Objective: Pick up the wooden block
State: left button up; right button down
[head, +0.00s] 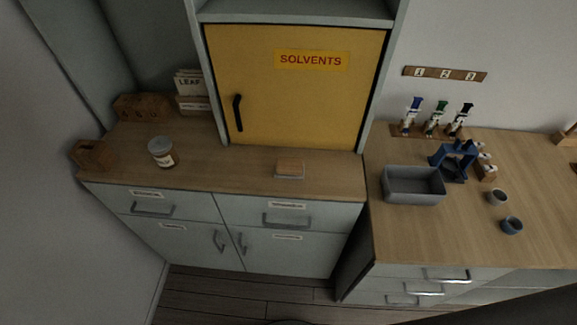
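A small flat wooden block (290,167) lies near the front edge of the left counter, below the yellow cabinet. It seems to rest on a thin grey base (290,177). A darker brown wooden box-like piece (92,154) stands at the counter's left end, and another (140,107) is at the back left corner. I cannot tell for certain which of these is the block named. Neither of my grippers shows in the head view.
A jar (161,152) stands on the left counter (225,172). A yellow cabinet door marked SOLVENTS (290,95) is shut behind the block. On the right counter are a grey bin (413,186), a blue stand (455,160) and small cups (511,226). Its front is clear.

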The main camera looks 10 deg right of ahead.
aim_at(286, 167)
jog(key=k, duration=1.25)
jog(key=u, duration=0.8)
jog(key=i, duration=1.35)
jog(key=z, duration=0.55)
